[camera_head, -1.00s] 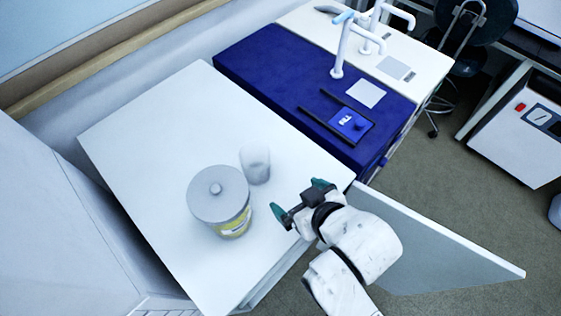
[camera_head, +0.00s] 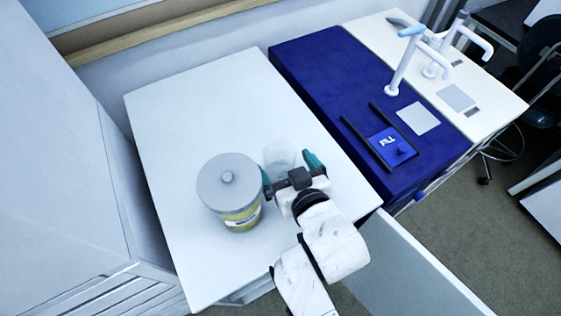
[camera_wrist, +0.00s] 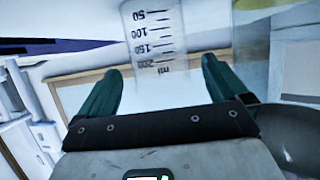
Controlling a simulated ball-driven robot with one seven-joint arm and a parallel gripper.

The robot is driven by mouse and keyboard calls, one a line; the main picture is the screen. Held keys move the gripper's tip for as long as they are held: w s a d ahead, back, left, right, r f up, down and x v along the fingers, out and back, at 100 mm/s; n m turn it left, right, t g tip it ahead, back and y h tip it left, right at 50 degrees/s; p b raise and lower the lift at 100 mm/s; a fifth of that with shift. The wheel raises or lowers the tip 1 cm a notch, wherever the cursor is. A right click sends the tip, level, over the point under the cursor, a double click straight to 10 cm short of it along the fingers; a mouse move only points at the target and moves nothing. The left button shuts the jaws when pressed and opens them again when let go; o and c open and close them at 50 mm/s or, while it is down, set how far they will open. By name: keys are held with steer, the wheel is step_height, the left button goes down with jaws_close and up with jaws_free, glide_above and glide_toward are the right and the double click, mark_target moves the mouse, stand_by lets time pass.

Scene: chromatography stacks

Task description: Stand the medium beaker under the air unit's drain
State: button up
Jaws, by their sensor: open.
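A clear, frosted-looking beaker (camera_head: 279,155) stands on the white worktop beside a lidded canister. In the wrist view the beaker (camera_wrist: 155,38) shows printed marks from 50 to 200 ml, beyond and between my fingertips. My gripper (camera_head: 289,164) is open, its green fingers on either side of the beaker's near side; in the wrist view the gripper (camera_wrist: 162,85) holds nothing. I cannot tell whether a finger touches the glass. Blue and white spouts on posts (camera_head: 402,62) stand at the back right; I cannot tell which is the air unit's drain.
The grey-lidded canister (camera_head: 228,183) with a yellow label stands close to my left finger. The white worktop (camera_head: 190,95) is clear toward the back. A blue surface to the right bears a small blue plate (camera_head: 391,148) between black bars and a pale square (camera_head: 418,118).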

mark_target(275, 149)
steer(key=shift+x, duration=1.75)
steer(key=c, duration=1)
steer(key=shift+r, duration=0.1)
steer(key=shift+c, duration=0.5)
steer(key=shift+r, duration=0.1)
